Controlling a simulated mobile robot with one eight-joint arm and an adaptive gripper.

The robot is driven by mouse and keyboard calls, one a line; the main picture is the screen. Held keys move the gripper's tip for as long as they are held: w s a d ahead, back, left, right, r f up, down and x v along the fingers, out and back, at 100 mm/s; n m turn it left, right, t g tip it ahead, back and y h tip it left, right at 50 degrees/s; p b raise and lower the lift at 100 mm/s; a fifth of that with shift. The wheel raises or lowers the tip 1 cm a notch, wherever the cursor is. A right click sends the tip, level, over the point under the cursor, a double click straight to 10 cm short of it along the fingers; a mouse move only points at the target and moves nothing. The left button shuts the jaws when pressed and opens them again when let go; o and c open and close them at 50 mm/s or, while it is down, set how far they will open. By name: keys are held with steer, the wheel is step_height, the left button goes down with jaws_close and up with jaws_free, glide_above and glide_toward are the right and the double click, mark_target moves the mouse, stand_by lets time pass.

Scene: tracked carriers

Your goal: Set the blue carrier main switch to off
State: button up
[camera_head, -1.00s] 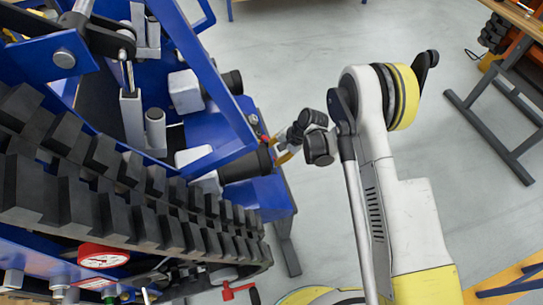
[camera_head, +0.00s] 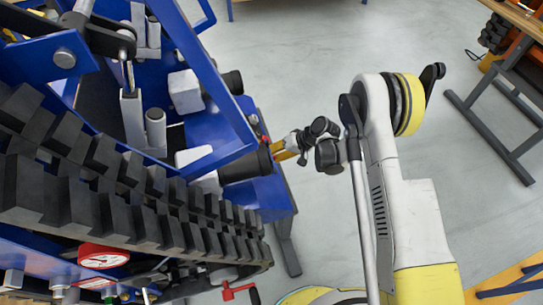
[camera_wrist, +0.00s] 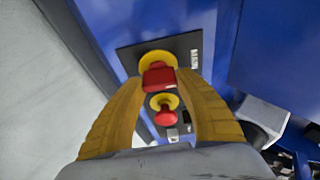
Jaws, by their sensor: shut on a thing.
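The blue carrier (camera_head: 213,58) fills the left of the head view. In the wrist view its dark switch plate (camera_wrist: 128,56) carries a red main switch knob (camera_wrist: 158,77) on a yellow disc. A red mushroom button (camera_wrist: 166,117) on a yellow ring sits below it. My gripper (camera_wrist: 161,80) has its two yellow fingers on either side of the red knob and is shut on it. In the head view my gripper (camera_head: 274,148) reaches the carrier's end from the right. The knob's pointer and position marks cannot be read.
Black track pads (camera_head: 100,200) run along the carrier's near side. A red round gauge (camera_head: 103,256) and a red lever (camera_head: 238,290) sit low on it. A workbench (camera_head: 500,100) stands at the right.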

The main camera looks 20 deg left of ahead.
stand_by(0.3)
steer(key=o, duration=1.2)
steer(key=v, duration=1.2)
